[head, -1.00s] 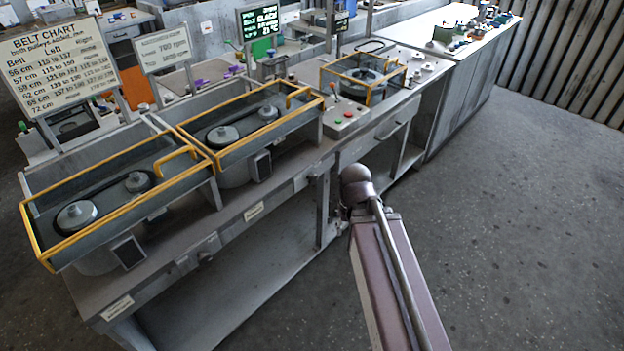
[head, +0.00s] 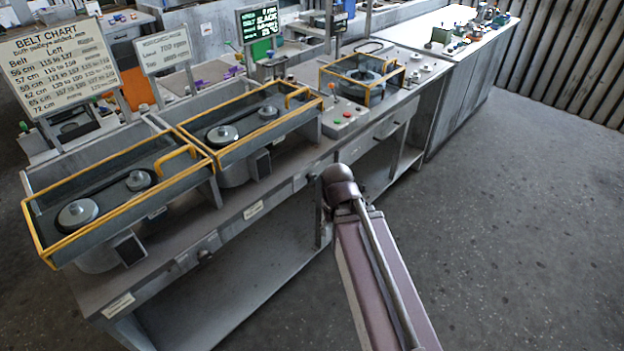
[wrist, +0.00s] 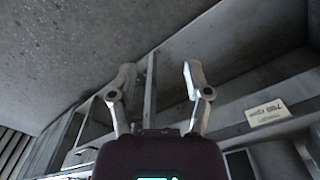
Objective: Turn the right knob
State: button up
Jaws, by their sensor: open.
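The bench has two belt drives under yellow-railed guards. A dark round knob (head: 205,256) sits on the bench front below the left drive. Farther right on the same front, a small knob-like part (head: 313,177) shows just left of my arm; it is too small to make out well. My gripper is hidden behind my arm in the head view. In the wrist view my gripper (wrist: 157,78) is open and empty, its two fingers apart, with the bench front and a label plate (wrist: 267,113) beyond. No knob is clear between the fingers.
The left guard (head: 110,205) and right guard (head: 250,125) stand on the bench top. A small control box with buttons (head: 345,122) and a third guarded unit (head: 362,78) are farther right. A belt chart sign (head: 58,65) stands at the left. The floor (head: 510,230) is clear at right.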

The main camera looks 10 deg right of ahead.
jog(key=shift+o, duration=0.9)
jog(key=shift+w, duration=0.2)
jog(key=n+t+y+b, duration=0.4)
jog(key=n+t+y, duration=0.2)
send_near(314, 178)
jog(key=s+d+r, duration=0.1)
jog(key=s, duration=0.1)
jog(key=shift+w+d+r+n+t, duration=0.2)
jog(key=shift+d+r+n+t, duration=0.1)
jog(key=shift+d+r, duration=0.05)
jog(key=shift+f+y, duration=0.1)
jog(key=shift+y, duration=0.2)
jog(key=b+x, duration=0.7)
jog(key=x, duration=0.4)
jog(key=shift+f+b, duration=0.2)
jog(key=shift+b, duration=0.15)
jog(key=shift+b+x, duration=0.75)
jog(key=shift+x, duration=0.4)
